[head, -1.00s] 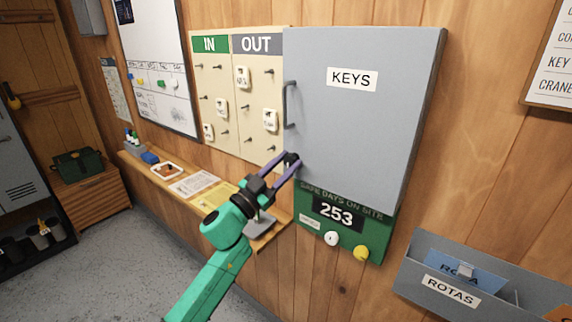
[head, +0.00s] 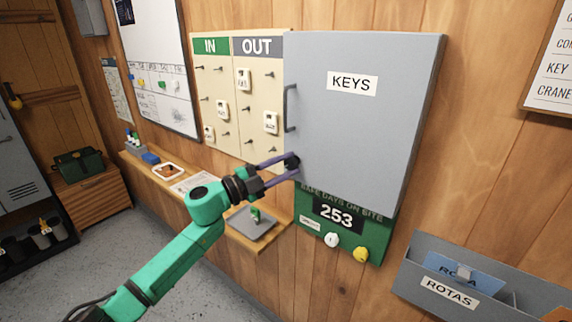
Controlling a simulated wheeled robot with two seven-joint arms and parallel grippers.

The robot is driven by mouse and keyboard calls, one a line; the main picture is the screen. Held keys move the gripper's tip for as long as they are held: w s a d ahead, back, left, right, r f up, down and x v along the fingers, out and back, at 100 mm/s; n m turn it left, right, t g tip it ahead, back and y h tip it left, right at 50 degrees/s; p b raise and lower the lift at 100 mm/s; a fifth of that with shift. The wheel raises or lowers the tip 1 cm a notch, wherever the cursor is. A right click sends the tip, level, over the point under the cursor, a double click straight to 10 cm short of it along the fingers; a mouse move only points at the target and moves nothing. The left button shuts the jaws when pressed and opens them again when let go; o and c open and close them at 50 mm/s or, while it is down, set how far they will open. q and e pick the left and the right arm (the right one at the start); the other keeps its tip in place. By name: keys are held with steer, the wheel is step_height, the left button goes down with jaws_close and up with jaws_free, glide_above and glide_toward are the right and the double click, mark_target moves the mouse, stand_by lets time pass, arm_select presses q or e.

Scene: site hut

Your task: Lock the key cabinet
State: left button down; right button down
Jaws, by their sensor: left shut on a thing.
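The key cabinet (head: 365,135) is a grey box on the wood wall with a "KEYS" label (head: 352,83) on its door. The door looks closed. A dark bar handle (head: 290,108) is at its left edge. Below the handle, at the lower left edge, is a small dark knob (head: 292,162); whether a key sits in it is too small to tell. My left gripper (head: 288,165) is shut on this knob, its purple fingers reaching in from the lower left and partly hiding it. My right gripper is not in view.
An IN/OUT peg board (head: 238,135) with tags hangs left of the cabinet. A green "253" sign (head: 345,242) with white and yellow knobs is below. A wooden shelf (head: 278,232) holds a grey tray (head: 262,232) under my arm. A rotas holder (head: 410,278) is at lower right.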

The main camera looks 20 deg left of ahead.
arm_select(q)
steer(key=m+g+p, duration=0.1)
steer(key=m, duration=0.3)
steer(key=shift+r+m+g+y+p, duration=0.2)
steer(key=shift+m+g+y+p, duration=0.1)
steer(key=shift+g+p, duration=0.1)
steer(key=shift+f+m+g+y+p, duration=0.15)
steer(key=shift+m+g+y+p, duration=0.4)
steer(key=shift+m, duration=0.85)
steer(key=shift+c, duration=2.3)
jaws_free()
